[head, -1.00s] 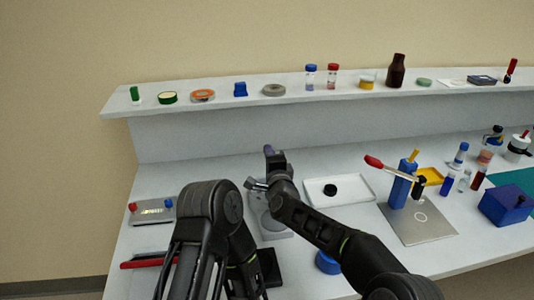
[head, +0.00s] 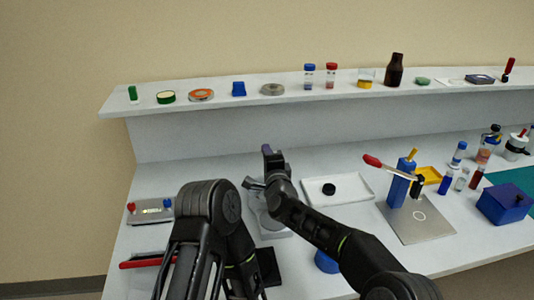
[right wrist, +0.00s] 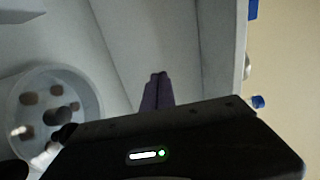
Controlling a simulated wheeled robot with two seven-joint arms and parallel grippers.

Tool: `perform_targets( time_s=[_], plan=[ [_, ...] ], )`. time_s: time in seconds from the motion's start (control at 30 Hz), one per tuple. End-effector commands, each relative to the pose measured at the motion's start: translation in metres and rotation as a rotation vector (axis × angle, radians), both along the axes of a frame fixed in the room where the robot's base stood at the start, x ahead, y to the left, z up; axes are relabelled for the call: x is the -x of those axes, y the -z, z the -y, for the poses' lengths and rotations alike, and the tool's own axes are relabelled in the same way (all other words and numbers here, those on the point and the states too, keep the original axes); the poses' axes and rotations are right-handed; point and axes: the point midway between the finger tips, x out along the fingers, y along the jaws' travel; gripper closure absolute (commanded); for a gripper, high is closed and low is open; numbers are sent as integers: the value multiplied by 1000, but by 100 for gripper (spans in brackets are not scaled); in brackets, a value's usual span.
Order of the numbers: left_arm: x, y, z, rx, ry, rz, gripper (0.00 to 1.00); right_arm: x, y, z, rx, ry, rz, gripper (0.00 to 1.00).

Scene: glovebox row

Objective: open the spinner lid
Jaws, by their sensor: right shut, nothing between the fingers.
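The spinner (head: 272,232) is a light grey device on the bench, left of the white tray and largely hidden by my right arm. In the right wrist view its round bowl (right wrist: 92,95) shows at the left, with several dark and brown round spots inside. The bowl's inside is visible, but I cannot tell where the lid stands. My right gripper (head: 269,152) has purple fingers, shut and empty, above and behind the spinner. The fingers (right wrist: 157,78) also show in the right wrist view, to the right of the bowl and apart from it. My left gripper is hidden.
A white tray (head: 354,199) with a black round piece lies right of the spinner. A blue stand (head: 397,191) with a red-tipped rod is farther right. A grey device (head: 152,217) with red and blue knobs is at left. A shelf (head: 300,100) with small items runs behind.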

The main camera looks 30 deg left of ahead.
Motion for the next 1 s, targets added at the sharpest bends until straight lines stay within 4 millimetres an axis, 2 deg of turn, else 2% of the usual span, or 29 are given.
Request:
perform_targets(
  time_s=[0.27,0.73,1.0],
  plan=[
    [0,4,0,0,0,0,62,6,1,6,-1,1,-1,100],
    [0,23,0,0,0,1,62,51,0,39,-1,0,-1,100],
    [0,25,0,0,-1,2,62,62,-1,48,0,1,0,100]
  ],
)
